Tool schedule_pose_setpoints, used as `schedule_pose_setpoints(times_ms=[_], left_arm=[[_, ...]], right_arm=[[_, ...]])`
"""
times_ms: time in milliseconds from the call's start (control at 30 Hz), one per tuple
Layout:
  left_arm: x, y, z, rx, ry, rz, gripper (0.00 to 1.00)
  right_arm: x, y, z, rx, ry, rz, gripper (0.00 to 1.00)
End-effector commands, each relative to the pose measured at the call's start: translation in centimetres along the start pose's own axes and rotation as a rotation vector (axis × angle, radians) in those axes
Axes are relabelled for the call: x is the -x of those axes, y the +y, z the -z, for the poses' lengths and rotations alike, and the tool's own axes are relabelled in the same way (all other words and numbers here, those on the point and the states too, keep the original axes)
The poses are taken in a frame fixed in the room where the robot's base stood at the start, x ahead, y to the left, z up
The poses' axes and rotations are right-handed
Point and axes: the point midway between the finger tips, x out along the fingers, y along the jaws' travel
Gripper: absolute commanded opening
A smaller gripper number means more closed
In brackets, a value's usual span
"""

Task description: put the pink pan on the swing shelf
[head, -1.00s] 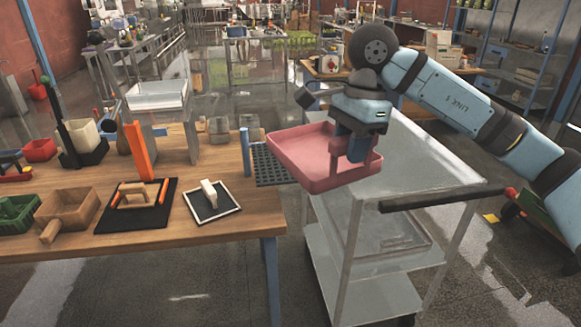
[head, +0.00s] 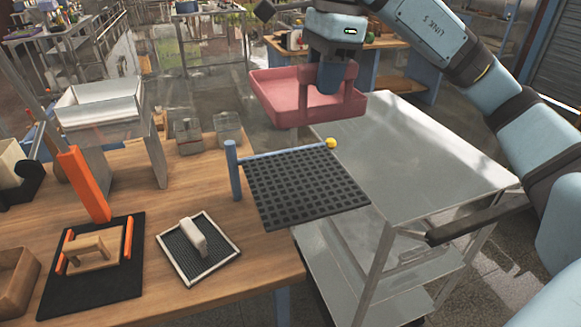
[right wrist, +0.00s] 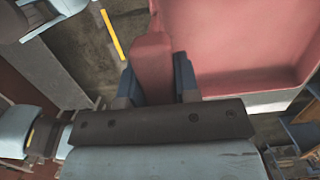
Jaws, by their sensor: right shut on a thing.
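The pink pan (head: 290,96) is a shallow tray with raised walls and an upright handle at its right side. My right gripper (head: 328,84) is shut on that handle and holds the pan in the air, above and behind the swing shelf. The right wrist view shows the handle (right wrist: 153,66) between the two blue fingers, with the pan's inside to the right. The swing shelf (head: 305,188) is a dark perforated plate on a blue post at the table's right edge. It reaches out over the gap toward the cart, and its top is bare. My left gripper is out of view.
A metal cart (head: 425,150) with a clear top stands right of the shelf. A yellow ball (head: 331,143) tips the shelf's blue rod.

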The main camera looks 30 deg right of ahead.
Motion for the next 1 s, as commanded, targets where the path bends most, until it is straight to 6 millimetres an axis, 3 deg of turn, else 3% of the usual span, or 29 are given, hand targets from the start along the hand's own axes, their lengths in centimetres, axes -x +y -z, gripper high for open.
schedule_pose_setpoints(times_ms=[167, 600, 1000], left_arm=[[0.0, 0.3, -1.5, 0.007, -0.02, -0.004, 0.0], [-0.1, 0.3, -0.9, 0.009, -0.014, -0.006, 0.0], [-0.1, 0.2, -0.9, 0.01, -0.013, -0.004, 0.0]], right_arm=[[-3.1, 0.1, 0.4, 0.001, 0.001, -0.006, 0.0], [-13.7, 0.1, 2.1, -0.001, 0.002, -0.003, 0.0], [-17.7, 0.1, 2.6, -0.001, 0.001, -0.003, 0.0]])
